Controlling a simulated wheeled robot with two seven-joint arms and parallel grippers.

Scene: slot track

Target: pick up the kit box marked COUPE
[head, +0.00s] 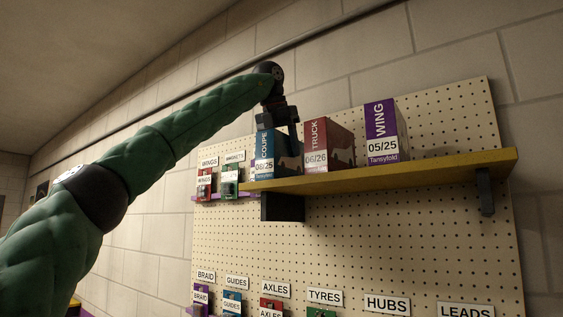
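The COUPE kit box (264,156), with a blue front marked 06/25, stands upright at the left end of the yellow shelf (400,174). My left gripper (278,127) points down at the top of this box, its fingers apart. One finger shows at the box's upper left, the other on the side towards the TRUCK box. I cannot tell whether the fingers press on the box. My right gripper is not in view.
The red TRUCK box (317,146) stands close to the right of COUPE. The purple WING box (382,133) stands further right, with a gap between. A pegboard (400,240) behind carries small labelled packs left and below.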

